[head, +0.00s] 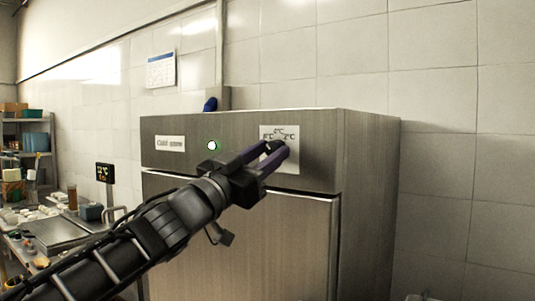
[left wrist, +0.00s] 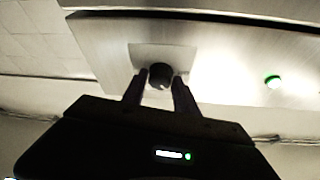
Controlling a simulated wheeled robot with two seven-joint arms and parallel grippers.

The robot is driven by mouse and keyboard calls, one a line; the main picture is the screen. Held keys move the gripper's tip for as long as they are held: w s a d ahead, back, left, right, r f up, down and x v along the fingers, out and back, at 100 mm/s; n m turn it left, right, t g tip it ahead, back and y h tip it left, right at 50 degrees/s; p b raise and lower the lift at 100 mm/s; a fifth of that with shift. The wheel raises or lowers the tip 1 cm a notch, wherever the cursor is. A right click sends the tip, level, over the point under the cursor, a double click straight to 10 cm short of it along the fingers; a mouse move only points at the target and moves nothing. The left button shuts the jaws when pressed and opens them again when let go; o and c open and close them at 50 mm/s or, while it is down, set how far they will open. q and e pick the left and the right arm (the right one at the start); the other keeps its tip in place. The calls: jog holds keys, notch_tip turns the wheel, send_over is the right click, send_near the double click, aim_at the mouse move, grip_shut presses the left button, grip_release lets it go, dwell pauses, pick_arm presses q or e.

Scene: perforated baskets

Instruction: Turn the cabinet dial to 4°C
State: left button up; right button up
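The dial is a dark round knob (head: 279,146) on a pale label plate (head: 293,161) at the upper right of the steel cabinet's front (head: 240,240). Temperature marks ending in °C are printed above the knob, too small to read surely. The pointer's direction is hidden. My left gripper (head: 275,155) is at the dial, one finger on each side of the knob. In the left wrist view the knob (left wrist: 160,76) sits between the two fingertips (left wrist: 160,82). I cannot tell whether both fingers press on it. My right gripper is not in view.
A green-lit round button (head: 212,146) and a printed name label (head: 170,143) are on the same panel. A tiled wall backs the cabinet.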

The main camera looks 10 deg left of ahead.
pick_arm(q)
grip_shut()
dwell(0.3)
jog(key=shift+r+m+p, duration=0.15)
jog(key=shift+m+p, duration=0.35)
jog(key=shift+p, duration=0.15)
jog(key=m+g+h+p, duration=0.1)
jog(key=m+p, duration=0.2)
jog(key=m+g+h+p, duration=0.1)
jog(key=m+p, duration=0.2)
jog(key=p, duration=0.1)
jog(key=shift+w+a+r+m+g+h, duration=0.1)
jog(key=shift+a+r+m+g+h, duration=0.1)
jog(key=shift+m+g+h, duration=0.15)
jog(key=m+g+p, duration=0.1)
jog(key=m+p, duration=0.1)
jog(key=shift+m+h, duration=0.35)
jog(key=shift+f+m+g+p, duration=0.2)
jog(key=shift+m+g+p, duration=0.4)
jog(key=shift+m, duration=0.2)
